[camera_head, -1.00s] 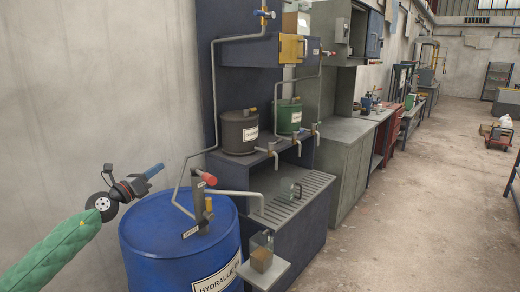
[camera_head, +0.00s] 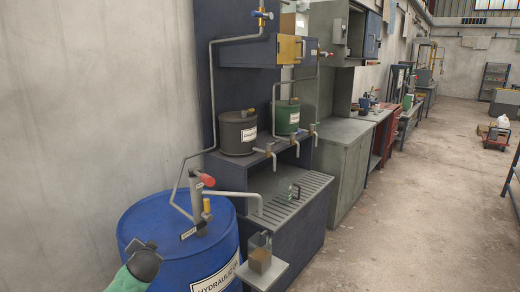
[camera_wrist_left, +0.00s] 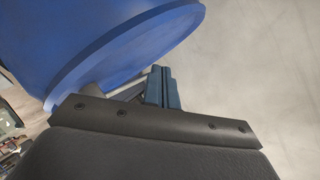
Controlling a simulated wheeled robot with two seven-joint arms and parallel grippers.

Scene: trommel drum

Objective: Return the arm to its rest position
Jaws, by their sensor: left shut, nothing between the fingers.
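My left arm, in a green sleeve (camera_head: 126,281), comes in low at the bottom left of the head view, in front of the blue drum. Its dark wrist end (camera_head: 144,262) overlaps the drum's left side; the fingers cannot be made out there. In the left wrist view my left gripper (camera_wrist_left: 163,88) is shut and empty, its blue-grey fingers together. The blue drum (camera_wrist_left: 110,45) fills the upper left of that view, close to the fingers; I cannot tell the exact gap. My right gripper is not in view.
The hydraulic drum (camera_head: 222,245) carries a pump with a red-tipped handle (camera_head: 207,181). A dark blue bench (camera_head: 300,237) stands behind.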

